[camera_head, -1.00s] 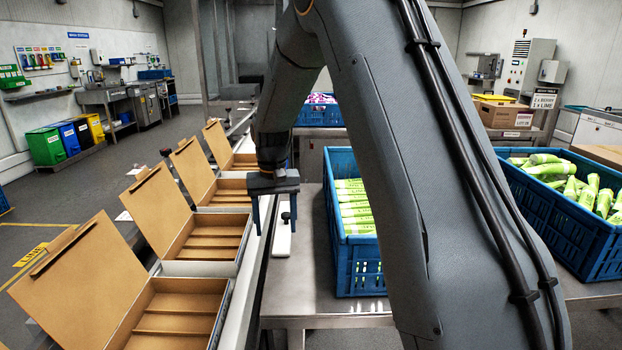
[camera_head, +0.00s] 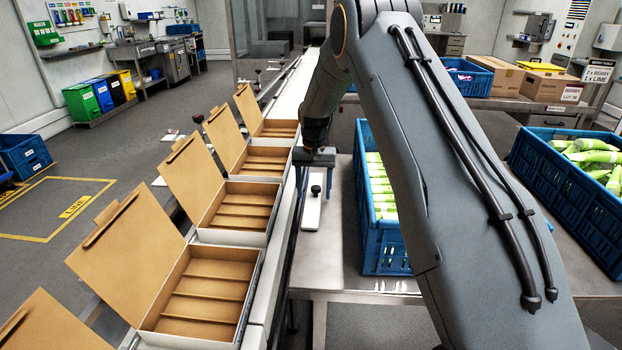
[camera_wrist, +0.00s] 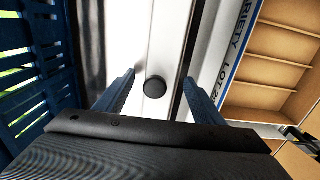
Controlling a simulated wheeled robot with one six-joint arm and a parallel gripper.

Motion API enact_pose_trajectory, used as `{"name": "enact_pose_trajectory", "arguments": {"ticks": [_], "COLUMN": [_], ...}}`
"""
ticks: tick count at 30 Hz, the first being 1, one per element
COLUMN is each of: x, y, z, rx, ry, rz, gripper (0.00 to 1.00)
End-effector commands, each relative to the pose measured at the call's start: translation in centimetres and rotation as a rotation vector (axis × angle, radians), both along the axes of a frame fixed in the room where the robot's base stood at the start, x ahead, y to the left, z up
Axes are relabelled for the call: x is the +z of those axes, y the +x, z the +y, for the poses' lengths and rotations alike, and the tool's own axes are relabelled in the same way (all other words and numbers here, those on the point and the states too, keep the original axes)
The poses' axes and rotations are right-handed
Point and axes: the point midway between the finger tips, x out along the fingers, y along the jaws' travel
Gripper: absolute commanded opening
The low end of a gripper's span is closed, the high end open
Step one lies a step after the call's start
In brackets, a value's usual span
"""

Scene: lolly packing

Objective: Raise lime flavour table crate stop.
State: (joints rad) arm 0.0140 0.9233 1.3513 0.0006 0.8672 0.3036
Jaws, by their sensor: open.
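The stop is a white bar (camera_head: 311,212) with a black knob (camera_head: 316,189), lying on the steel table left of the blue lime crate (camera_head: 384,262). The crate holds green lime tubes (camera_head: 380,190). My gripper (camera_head: 315,182) is open at the knob. In the wrist view the black knob (camera_wrist: 154,87) shows between the two blue fingers of my gripper (camera_wrist: 159,80), with gaps on both sides. I cannot tell how high the fingertips are against the knob. My arm hides part of the crate.
Open brown cartons (camera_head: 205,295) stand in a row on the line to the left, close to my gripper. Another blue crate of green tubes (camera_head: 575,190) stands at the right. Brown boxes (camera_head: 545,88) and a further blue crate (camera_head: 470,78) are at the back.

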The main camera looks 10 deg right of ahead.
Motion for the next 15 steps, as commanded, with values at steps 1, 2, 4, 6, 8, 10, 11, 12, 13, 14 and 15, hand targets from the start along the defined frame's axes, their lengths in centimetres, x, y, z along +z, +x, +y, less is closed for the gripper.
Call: {"name": "enact_pose_trajectory", "arguments": {"ticks": [1,2,4,6,8,10,11,12,13,14,15], "x": [-0.27,-0.43,-0.7,-0.81,-0.82,-0.81,-0.81,-0.8,-0.8,-0.8,-0.79], "y": [-0.04,-0.04,-0.04,-0.02,-0.01,0.0,-0.01,-0.01,0.0,0.0,-0.01], "z": [0.07,0.1,0.15,0.19,0.22,0.25,0.26,0.27,0.28,0.28,0.29], "rx": [0.001,0.001,0.002,0.003,0.003,0.003,0.004,0.004,0.004,0.004,0.004], "ry": [0.0,0.0,0.0,0.0,0.0,0.0,0.0,0.0,0.0,0.0,0.0], "rz": [0.001,0.001,0.001,0.0,0.0,0.0,0.0,0.0,0.0,0.0,0.0], "gripper": [0.62,0.62,0.62,0.62,0.62,0.62,0.62,0.61,0.56,0.51,0.44]}}
